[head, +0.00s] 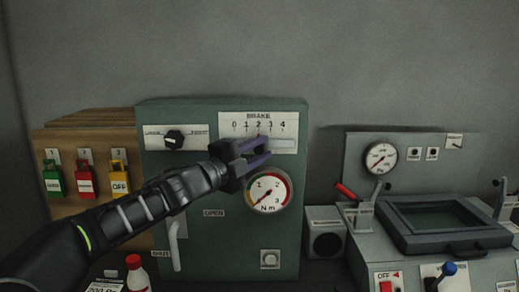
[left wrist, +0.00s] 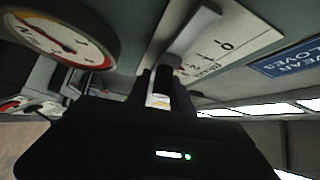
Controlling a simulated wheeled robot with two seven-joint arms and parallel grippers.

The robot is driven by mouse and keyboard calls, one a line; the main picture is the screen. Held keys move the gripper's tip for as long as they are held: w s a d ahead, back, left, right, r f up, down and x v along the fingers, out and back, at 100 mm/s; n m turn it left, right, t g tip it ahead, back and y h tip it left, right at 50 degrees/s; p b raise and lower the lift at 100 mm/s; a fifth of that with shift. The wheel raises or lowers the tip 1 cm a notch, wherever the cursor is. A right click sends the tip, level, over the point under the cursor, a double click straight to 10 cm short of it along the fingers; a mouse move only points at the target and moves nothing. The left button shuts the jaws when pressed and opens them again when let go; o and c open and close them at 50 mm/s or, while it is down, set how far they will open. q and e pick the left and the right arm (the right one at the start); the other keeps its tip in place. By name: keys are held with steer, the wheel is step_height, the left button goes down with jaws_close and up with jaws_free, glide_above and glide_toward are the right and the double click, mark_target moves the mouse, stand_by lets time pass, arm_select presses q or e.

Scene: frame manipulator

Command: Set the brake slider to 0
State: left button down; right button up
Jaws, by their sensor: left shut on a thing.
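The brake slider's white plate (head: 285,122) is at the top right of the green panel, under the word BRAKE, with a scale from 0 at left to 4 at right. A small red mark (head: 258,136) shows just below the 2. A pale bar (head: 285,143) runs along the plate's lower right. My left gripper (head: 268,151) reaches in from the left and is shut on the slider's handle, which its fingers mostly hide. In the left wrist view the fingers (left wrist: 163,88) point at the plate (left wrist: 228,45), beside the pale bar (left wrist: 194,30). My right gripper is out of view.
A round N.m gauge (head: 268,193) sits just below my gripper. A black knob (head: 174,139) is to the left on the same panel (head: 222,245). Coloured padlocks (head: 85,180) hang at far left. A grey console (head: 430,225) with levers stands to the right.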

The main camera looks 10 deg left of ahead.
arm_select(q)
steer(key=shift+s+a+r, duration=0.1)
steer(key=shift+r, duration=0.35)
steer(key=shift+a, duration=0.2)
steer(key=a+p, duration=0.1)
steer(key=a, duration=0.1)
steer(key=s+a+p, duration=0.1)
steer(key=a, duration=0.2)
steer(key=shift+s+a, duration=0.2)
steer(key=shift+a, duration=0.15)
steer(key=c, duration=1.6)
jaws_free()
steer(key=o, duration=0.3)
steer(key=shift+a+f, duration=0.1)
steer(key=shift+a, duration=0.05)
steer(key=shift+o, duration=0.2)
steer(key=shift+f, duration=0.1)
